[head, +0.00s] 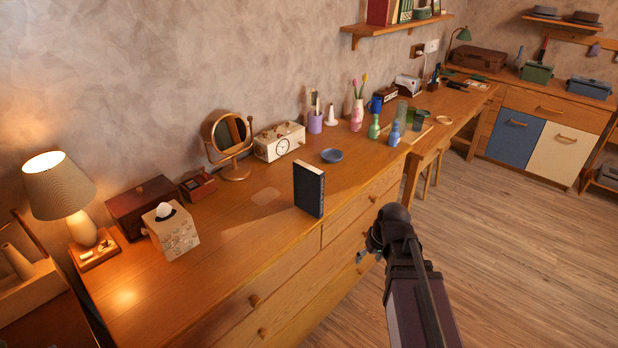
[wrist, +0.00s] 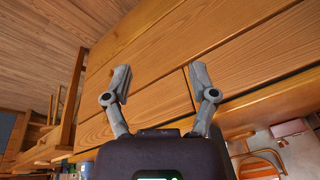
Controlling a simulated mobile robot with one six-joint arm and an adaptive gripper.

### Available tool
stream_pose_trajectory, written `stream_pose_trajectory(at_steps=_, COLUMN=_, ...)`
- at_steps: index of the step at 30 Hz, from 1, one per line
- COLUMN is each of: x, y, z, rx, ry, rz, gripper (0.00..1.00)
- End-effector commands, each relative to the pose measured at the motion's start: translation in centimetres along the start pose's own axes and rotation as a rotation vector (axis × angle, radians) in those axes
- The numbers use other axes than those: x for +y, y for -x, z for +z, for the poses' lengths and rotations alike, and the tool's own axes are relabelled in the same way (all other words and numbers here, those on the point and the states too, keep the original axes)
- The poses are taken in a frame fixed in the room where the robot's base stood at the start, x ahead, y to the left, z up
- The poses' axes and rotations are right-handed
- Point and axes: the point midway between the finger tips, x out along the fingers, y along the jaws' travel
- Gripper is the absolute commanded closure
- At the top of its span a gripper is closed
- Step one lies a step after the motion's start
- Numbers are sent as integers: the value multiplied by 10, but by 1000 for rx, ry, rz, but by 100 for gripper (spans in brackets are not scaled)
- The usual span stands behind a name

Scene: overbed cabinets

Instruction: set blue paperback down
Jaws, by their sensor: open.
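The blue paperback (head: 309,190), dark blue with a pale page edge, stands upright on the wooden dresser top (head: 235,240), close to its front edge. My gripper (head: 368,248) is in front of the dresser drawers, to the right of and lower than the book, and apart from it. In the wrist view my gripper (wrist: 160,78) is open, with nothing between its fingers. Wooden boards of the dresser lie beyond the fingers. The book does not show in the wrist view.
Vases and bottles stand farther right. The top left of the book is mostly bare. Open floor lies right.

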Motion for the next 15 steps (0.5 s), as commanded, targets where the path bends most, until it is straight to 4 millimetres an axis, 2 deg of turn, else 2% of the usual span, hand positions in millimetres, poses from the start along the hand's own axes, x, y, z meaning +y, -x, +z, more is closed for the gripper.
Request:
stream_pose_trajectory(at_steps=1, x=-6, y=19, z=-16, rx=22, ry=32, rz=-15, gripper=26)
stream_pose_trajectory(at_steps=15, x=-50, y=107, z=-119, rx=259, ry=330, rz=-126, gripper=26)
